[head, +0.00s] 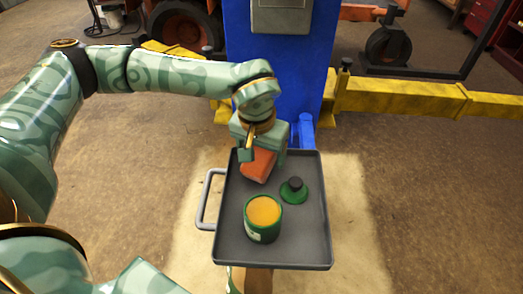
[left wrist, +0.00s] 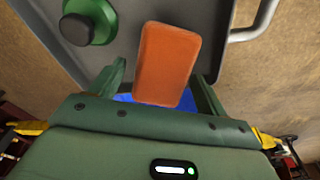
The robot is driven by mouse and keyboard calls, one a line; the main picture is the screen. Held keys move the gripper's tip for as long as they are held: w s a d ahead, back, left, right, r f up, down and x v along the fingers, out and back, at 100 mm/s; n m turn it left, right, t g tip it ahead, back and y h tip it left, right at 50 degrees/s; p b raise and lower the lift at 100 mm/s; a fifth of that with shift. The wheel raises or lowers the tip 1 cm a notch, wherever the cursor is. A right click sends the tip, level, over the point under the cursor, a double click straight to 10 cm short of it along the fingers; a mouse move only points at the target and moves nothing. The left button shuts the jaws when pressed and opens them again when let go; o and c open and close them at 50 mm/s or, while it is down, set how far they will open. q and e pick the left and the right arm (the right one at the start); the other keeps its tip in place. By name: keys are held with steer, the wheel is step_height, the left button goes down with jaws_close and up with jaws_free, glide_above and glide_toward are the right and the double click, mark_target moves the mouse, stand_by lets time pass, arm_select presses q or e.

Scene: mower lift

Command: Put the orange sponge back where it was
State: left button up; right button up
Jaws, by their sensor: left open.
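The orange sponge (head: 258,165) is at the far end of the grey tray (head: 300,250), below my left gripper (head: 262,153). In the left wrist view the sponge (left wrist: 166,60) lies between the two green fingers of my left gripper (left wrist: 160,74), with a gap on each side. That gripper is open. Its palm hides the sponge's far end in the head view. I cannot tell whether the sponge lies flat on the tray or is tilted. My right gripper is not in view.
An open green tin (head: 263,220) with orange contents and a green lid with a dark knob (head: 294,190) stand on the tray. A grey handle (head: 207,200) sticks out at its left. A blue lift column (head: 280,75) and yellow beams (head: 410,100) stand behind.

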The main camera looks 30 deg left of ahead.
mark_target(258, 161)
arm_select(q)
step_height(258, 161, up, 13)
steer(key=s+p, duration=0.2)
steer(key=p, duration=0.1)
stand_by(0.5)
